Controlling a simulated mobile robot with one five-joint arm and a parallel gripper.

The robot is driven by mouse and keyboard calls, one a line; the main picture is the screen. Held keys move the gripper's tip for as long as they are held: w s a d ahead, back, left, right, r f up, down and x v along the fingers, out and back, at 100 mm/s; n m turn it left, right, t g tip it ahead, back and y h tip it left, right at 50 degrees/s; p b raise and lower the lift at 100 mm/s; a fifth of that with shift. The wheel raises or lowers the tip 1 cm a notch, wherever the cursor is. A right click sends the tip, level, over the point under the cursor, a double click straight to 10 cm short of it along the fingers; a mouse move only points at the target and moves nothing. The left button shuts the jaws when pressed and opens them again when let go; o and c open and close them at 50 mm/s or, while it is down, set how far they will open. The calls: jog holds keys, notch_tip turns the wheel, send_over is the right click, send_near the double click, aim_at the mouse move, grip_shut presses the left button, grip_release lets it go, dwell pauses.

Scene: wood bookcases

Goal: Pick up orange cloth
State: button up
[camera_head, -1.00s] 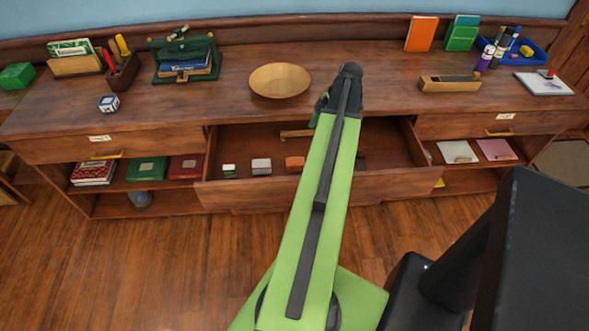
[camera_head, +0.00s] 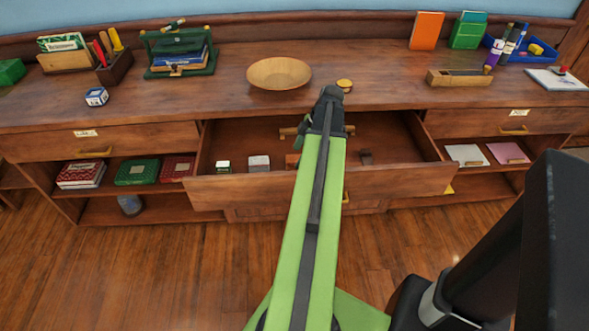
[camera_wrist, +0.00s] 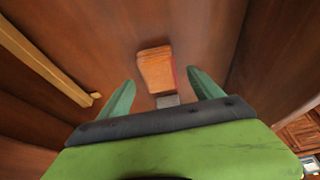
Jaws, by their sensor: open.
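A small folded orange piece that looks like the cloth (camera_wrist: 155,68) lies on the floor of the open drawer (camera_head: 400,180). In the head view the orange cloth (camera_head: 291,160) is partly hidden behind my arm. My gripper (camera_wrist: 159,88) is open and points down into the drawer. In the wrist view the orange cloth shows between and slightly beyond the two green fingertips, with nothing held. A small grey item touches or lies just below its near end; I cannot tell which. In the head view the fingers are mostly hidden by my arm.
In the drawer are a white-grey block (camera_head: 259,163), a green-and-white block (camera_head: 223,167), a dark item (camera_head: 366,157) and a wooden bar (camera_wrist: 45,62). The drawer walls stand close around. A wooden bowl (camera_head: 279,73) sits on the desk above.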

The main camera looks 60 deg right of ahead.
aim_at(297, 159)
jog(key=b+x, duration=0.2)
jog(key=x, duration=0.1)
jog(key=shift+f, duration=0.35)
jog(key=shift+r, duration=0.2)
jog(key=shift+c, duration=0.3)
jog(key=c, duration=1.4)
jog(key=shift+r+p, duration=0.15)
jog(key=shift+p, duration=0.15)
notch_tip(297, 159, up, 5)
jog(key=p, duration=0.4)
jog(key=shift+f, duration=0.25)
jog(key=shift+s+d+r+p, duration=1.05)
jog(key=shift+s+d+p, duration=0.05)
jog(key=shift+s, duration=0.5)
jog(key=shift+s+d+r+p, duration=1.05)
jog(key=shift+s+p, duration=0.1)
jog(key=shift+s, duration=0.45)
jog(key=shift+s+d+r+p, duration=1)
jog(key=shift+s+d+p, duration=0.1)
jog(key=shift+s, duration=0.55)
